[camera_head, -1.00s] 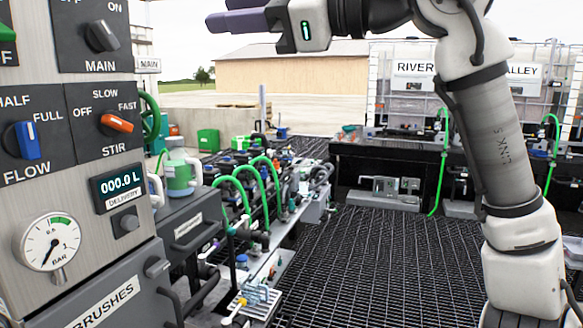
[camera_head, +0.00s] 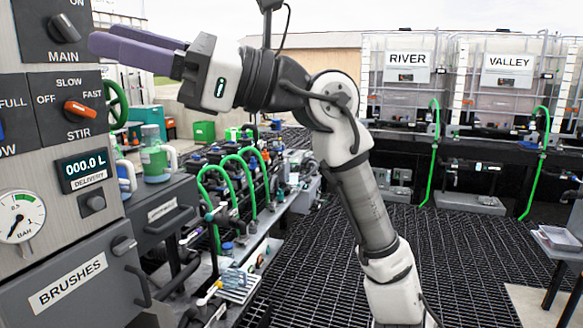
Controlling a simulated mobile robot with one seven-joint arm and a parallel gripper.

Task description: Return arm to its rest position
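My gripper (camera_head: 138,47) is at the upper left, at the end of my white and grey arm. Its purple fingers point left, towards the control panel (camera_head: 52,180). The fingers look close together and overlap from this side, so I cannot tell if there is a gap between them. No held object shows. The fingertips appear in front of the panel's right edge, near the MAIN knob (camera_head: 63,28); whether they touch it cannot be told. My arm rises from the lower middle and bends left at the elbow.
The panel carries the orange STIR knob (camera_head: 80,111), a delivery display (camera_head: 84,169) and a BRUSHES drawer (camera_head: 75,284). A bench with green hoses (camera_head: 247,185) runs behind my arm. RIVER (camera_head: 407,60) and VALLEY (camera_head: 508,62) tanks stand behind. Grated floor (camera_head: 460,270) at right is open.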

